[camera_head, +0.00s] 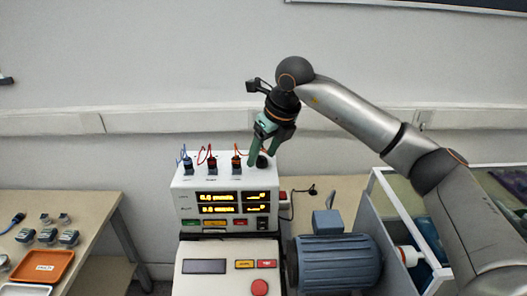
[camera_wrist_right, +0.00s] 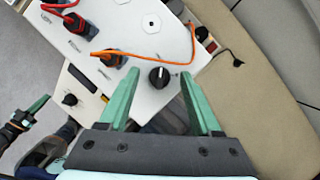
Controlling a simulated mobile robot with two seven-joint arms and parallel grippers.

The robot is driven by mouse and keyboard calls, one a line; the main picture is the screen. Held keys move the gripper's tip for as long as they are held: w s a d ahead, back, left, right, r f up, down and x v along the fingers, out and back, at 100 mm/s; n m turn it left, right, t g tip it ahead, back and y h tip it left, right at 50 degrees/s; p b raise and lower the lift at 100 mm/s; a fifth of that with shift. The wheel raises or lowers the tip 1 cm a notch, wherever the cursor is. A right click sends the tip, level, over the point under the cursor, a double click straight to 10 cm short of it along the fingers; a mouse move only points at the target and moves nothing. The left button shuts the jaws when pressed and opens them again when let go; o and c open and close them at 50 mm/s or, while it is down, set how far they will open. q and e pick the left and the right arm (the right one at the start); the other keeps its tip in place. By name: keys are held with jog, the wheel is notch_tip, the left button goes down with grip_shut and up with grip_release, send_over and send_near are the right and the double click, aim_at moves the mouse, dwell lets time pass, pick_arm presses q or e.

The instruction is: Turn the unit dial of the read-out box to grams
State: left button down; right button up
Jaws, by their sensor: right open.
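The white read-out box (camera_head: 184,212) stands in the middle of the head view, with lit yellow displays on its front. A round black dial (camera_wrist_right: 159,77) with a white pointer mark sits on its top face. In the head view the dial (camera_head: 262,161) is partly hidden by my right gripper (camera_head: 266,158). In the right wrist view the green fingers of this gripper (camera_wrist_right: 160,82) are open, one on each side of the dial, with gaps visible. Contact cannot be told. Another green-fingered gripper, my left one (camera_wrist_right: 24,118), shows small at the left of the wrist view.
Cables with red, blue and orange plugs (camera_head: 212,165) rise from the box top; an orange cable (camera_wrist_right: 150,62) passes close to the dial. A control panel with a red button (camera_head: 259,287) is in front. A blue motor (camera_head: 338,262) stands right, a side table with trays (camera_head: 42,266) left.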

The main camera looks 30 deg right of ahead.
jog(key=shift+c, duration=0.3)
grip_shut()
dwell(0.5)
jog(key=m+h+b, duration=0.1)
jog(key=m, duration=0.3)
jog(key=shift+a+h, duration=0.15)
jog(key=shift+h, duration=0.25)
jog(key=m+h, duration=0.1)
jog(key=m, duration=0.1)
jog(key=m+b, duration=0.1)
jog(key=m, duration=0.2)
jog(key=shift+a+h, duration=0.1)
jog(key=shift+h, duration=0.3)
jog(key=m+g+h, duration=0.1)
jog(key=m, duration=0.2)
jog(key=shift+w+r+m, duration=0.1)
jog(key=shift+m, duration=0.2)
jog(key=shift+w+a+m+g+h+p, duration=0.1)
jog(key=shift+m+g+h+p, duration=0.45)
jog(key=shift+m, duration=1.05)
jog(key=shift+g, duration=0.25)
